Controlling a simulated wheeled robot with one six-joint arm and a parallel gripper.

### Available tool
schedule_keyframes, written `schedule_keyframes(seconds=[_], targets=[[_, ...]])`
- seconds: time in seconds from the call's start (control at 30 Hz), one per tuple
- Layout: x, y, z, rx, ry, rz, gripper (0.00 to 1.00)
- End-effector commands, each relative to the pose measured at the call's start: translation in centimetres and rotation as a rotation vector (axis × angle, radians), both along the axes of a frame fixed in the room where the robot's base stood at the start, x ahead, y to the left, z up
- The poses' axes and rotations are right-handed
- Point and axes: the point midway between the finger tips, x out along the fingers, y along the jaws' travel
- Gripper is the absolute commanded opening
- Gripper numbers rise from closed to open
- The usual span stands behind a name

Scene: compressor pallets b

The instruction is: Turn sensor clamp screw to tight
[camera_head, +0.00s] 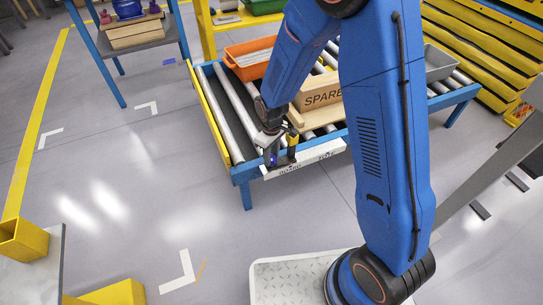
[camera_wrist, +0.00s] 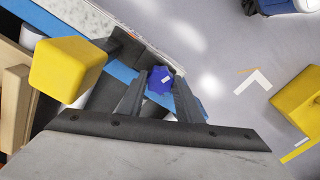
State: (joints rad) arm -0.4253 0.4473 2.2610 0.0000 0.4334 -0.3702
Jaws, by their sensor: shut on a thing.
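The clamp screw shows as a small blue knob (camera_wrist: 160,79) with a short white mark, at the front left of the conveyor. It also shows in the head view (camera_head: 273,160), just below my gripper (camera_head: 270,142). In the wrist view my gripper's (camera_wrist: 160,85) two dark fingers are on either side of the knob, shut on it. A yellow block (camera_wrist: 68,68), perhaps the sensor, is left of the fingers; it also shows right of my gripper in the head view (camera_head: 292,144). Its dark mount is partly hidden. I cannot tell how tight the screw is.
The roller conveyor (camera_head: 228,108) carries an orange bin (camera_head: 246,70), a wooden box marked SPARE (camera_head: 320,97) and a grey bin (camera_head: 438,65). A white label rail (camera_head: 310,160) runs along its front edge.

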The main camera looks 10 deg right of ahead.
Motion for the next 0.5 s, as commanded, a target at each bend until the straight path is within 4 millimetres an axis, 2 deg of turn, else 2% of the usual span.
schedule_keyframes(seconds=[0.5], targets=[[0.06, 0.03, 0.04, 0.001, -0.001, -0.488, 0.09]])
